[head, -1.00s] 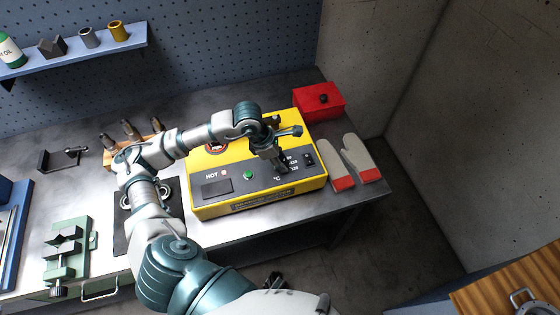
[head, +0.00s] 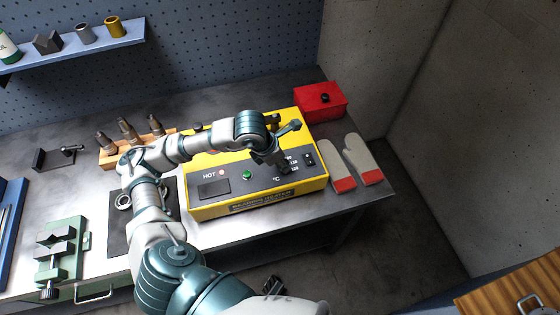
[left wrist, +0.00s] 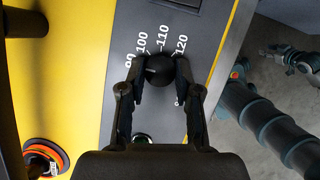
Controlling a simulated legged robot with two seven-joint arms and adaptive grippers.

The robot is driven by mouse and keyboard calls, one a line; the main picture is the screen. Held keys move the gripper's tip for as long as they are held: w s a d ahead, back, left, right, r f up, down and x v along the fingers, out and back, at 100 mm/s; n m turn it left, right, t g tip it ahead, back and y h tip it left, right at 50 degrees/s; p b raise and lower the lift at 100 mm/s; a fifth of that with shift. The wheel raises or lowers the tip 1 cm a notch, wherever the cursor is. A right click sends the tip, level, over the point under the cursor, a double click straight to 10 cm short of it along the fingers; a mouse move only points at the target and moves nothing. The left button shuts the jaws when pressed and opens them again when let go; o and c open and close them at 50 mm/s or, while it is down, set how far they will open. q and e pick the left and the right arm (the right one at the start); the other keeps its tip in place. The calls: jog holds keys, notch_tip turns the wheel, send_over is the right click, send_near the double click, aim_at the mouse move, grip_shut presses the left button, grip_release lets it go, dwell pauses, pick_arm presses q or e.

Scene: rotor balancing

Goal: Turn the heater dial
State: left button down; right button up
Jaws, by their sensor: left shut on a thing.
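The yellow heater (head: 258,203) stands on the bench with a grey front panel, a HOT lamp (head: 221,172) and a green button (head: 247,174). In the left wrist view its round black dial (left wrist: 160,69) sits beside a printed scale from 90 to 120. My left gripper (head: 285,166) is over the right part of the panel. In the left wrist view its two fingers (left wrist: 158,78) are closed around the dial, one on each side. The dial's pointer is too dark to read surely. A dark part of my right gripper (head: 273,285) shows low in the head view; its jaws are unclear.
A red box (head: 320,103) stands behind the heater's right end, and white-and-red gloves (head: 356,163) lie to its right. A wooden rack (head: 108,160) with tool holders is at the left. A green vise (head: 62,250) is at the bench's front left.

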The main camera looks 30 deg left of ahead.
pick_arm(q)
jog(key=shift+w+r, duration=0.2)
jog(key=c, duration=0.9)
grip_release()
jog(key=shift+o, duration=0.5)
jog(key=shift+w+f, duration=0.15)
jog(key=v, duration=1.1)
jog(key=shift+s+a+r, duration=0.15)
jog(key=shift+s+r, duration=0.1)
jog(key=shift+r, duration=0.1)
jog(key=shift+r, duration=0.1)
